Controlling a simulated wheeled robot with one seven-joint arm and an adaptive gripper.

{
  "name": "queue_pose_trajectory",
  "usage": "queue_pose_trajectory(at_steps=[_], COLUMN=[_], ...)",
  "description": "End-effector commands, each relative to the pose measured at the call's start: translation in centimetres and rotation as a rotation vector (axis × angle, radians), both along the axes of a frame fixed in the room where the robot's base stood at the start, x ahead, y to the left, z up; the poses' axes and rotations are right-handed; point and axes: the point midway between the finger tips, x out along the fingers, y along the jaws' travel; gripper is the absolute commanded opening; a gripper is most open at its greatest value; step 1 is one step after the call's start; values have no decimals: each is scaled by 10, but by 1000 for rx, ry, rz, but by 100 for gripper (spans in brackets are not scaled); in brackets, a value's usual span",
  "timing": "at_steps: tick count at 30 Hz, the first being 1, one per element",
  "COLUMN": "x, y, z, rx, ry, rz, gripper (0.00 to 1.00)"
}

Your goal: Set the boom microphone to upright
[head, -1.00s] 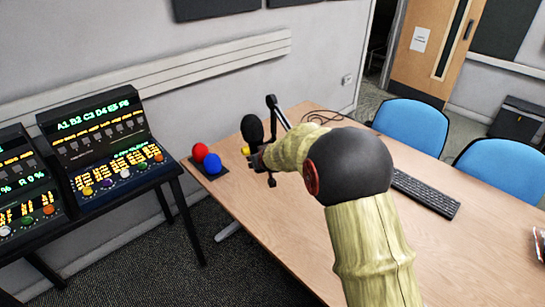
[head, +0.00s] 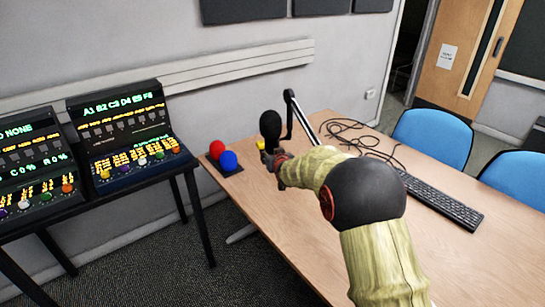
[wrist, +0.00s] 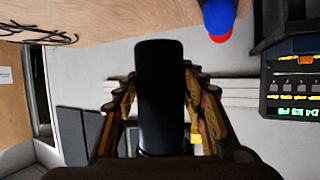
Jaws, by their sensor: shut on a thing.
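The boom microphone (head: 270,124) is black with a rounded head, above the far left part of the wooden table. Its head stands roughly upright in the head view, beside the angled boom arm (head: 290,108). My gripper (head: 277,162) is shut on the microphone at its lower part. In the wrist view the dark microphone body (wrist: 160,90) lies between the two fingers of my gripper (wrist: 160,110). My arm hides part of the boom and its base in the head view.
A red ball (head: 216,149) and a blue ball (head: 229,161) sit on a dark pad at the table's left edge. Loose black cable (head: 350,127) and a keyboard (head: 440,199) lie right of the boom. Lit consoles (head: 125,130) stand at left. Blue chairs (head: 433,138) line the far side.

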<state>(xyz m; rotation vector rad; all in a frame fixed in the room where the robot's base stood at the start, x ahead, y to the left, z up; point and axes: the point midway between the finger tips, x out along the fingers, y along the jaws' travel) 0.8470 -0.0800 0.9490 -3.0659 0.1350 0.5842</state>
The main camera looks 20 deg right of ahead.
Motion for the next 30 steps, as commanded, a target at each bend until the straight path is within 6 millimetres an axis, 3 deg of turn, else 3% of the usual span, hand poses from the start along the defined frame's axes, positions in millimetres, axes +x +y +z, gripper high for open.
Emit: queue_pose_trajectory(at_steps=[14, 15, 24, 30], x=[0, 0, 0, 0], y=[0, 0, 0, 0], z=[-2, -2, -1, -1], rx=[3, 3, 3, 3], ry=[-4, -4, -5, -5], rz=[0, 0, 0, 0], gripper=[0, 43, 60, 61])
